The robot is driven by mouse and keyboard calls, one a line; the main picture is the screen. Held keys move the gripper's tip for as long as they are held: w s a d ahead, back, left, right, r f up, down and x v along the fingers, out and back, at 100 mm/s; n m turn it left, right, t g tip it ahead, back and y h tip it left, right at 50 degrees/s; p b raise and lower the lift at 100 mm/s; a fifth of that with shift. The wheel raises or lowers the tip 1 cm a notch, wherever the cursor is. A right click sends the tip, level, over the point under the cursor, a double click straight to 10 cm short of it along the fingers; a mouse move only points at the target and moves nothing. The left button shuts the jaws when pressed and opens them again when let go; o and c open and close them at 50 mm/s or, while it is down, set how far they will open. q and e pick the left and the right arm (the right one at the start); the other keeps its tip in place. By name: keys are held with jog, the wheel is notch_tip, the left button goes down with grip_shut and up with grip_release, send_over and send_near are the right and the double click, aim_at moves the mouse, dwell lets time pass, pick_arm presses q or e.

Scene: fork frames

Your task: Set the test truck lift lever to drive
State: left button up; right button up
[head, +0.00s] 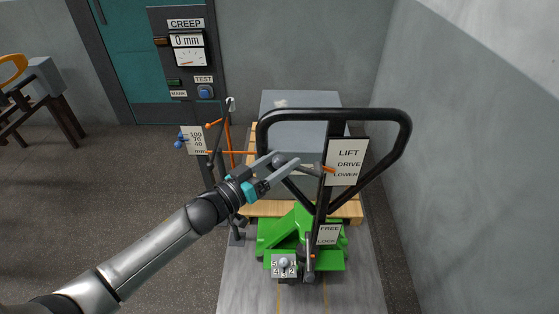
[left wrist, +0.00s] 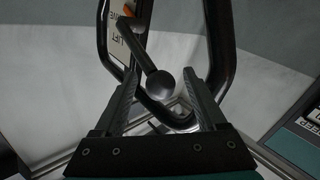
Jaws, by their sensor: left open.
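The test truck (head: 300,235) is green and has a black looped handle (head: 405,140). A plate (head: 347,160) on its shaft reads LIFT, DRIVE, LOWER. The lift lever is a dark rod with a round black knob (head: 279,160), reaching left from the plate; an orange pointer (head: 328,170) lies at the plate's left edge. I cannot tell which word it marks. My left gripper (head: 284,160) is open, its fingers on either side of the knob. In the left wrist view the knob (left wrist: 161,84) sits between the fingertips, with gaps visible. My right gripper is not in view.
A grey block (head: 300,98) on a wooden pallet stands behind the handle. A post with orange rods (head: 228,140) and a plate of numbers is to the left. A CREEP panel (head: 188,55) is at the back. A grey wall is close on the right.

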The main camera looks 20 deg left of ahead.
pick_arm(q)
grip_shut()
dwell(0.7)
dwell(0.8)
